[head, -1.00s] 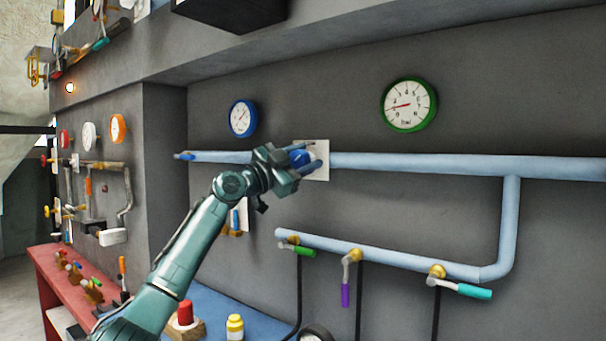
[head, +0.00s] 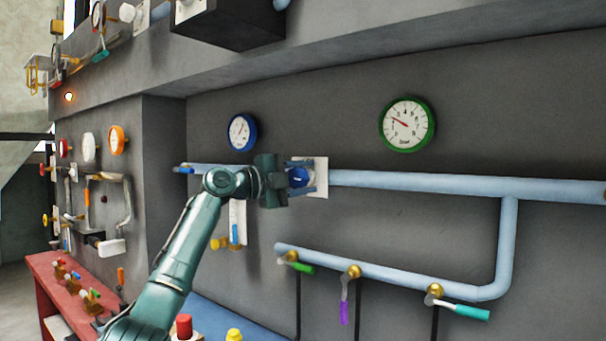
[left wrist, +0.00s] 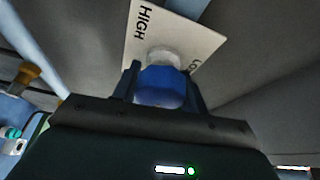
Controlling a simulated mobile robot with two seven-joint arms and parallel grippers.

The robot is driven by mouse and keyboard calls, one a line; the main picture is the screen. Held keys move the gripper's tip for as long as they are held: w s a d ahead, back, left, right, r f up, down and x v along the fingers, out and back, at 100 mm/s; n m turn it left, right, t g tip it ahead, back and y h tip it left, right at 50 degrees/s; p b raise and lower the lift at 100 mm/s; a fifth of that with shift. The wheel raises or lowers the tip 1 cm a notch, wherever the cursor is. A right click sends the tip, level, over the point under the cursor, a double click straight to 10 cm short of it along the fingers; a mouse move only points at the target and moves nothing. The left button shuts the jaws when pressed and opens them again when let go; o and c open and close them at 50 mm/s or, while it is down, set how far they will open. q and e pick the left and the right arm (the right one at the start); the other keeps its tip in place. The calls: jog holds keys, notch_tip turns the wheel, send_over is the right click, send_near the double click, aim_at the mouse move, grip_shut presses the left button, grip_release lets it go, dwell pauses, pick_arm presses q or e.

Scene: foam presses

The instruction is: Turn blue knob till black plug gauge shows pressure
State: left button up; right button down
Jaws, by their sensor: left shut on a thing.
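My left gripper (head: 303,177) reaches the wall and is shut on the blue knob (head: 299,176) in front of a white plate (head: 321,176). In the left wrist view its two fingers (left wrist: 164,78) flank the blue knob (left wrist: 162,90). The white plate (left wrist: 150,28) there reads HIGH, and its other word is partly hidden. A green-rimmed gauge (head: 407,124) above right has its red needle pointing up and left. A blue-rimmed gauge (head: 242,132) hangs above left. I cannot make out a gauge with a black plug. My right gripper is not in view.
A light blue pipe (head: 450,183) runs along the wall. Below it, a lower pipe (head: 390,271) carries valves with green (head: 298,266), purple (head: 343,312) and teal (head: 468,311) handles. A red bench (head: 60,290) stands at lower left.

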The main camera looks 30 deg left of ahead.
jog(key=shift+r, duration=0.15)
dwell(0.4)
pick_arm(q)
jog(key=o, duration=1)
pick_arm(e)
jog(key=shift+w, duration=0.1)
pick_arm(q)
jog(key=b+v, duration=0.4)
jog(key=v, duration=0.9)
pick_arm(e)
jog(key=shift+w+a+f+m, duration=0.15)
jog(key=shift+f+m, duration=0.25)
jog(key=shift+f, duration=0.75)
pick_arm(q)
jog(key=shift+r, duration=0.1)
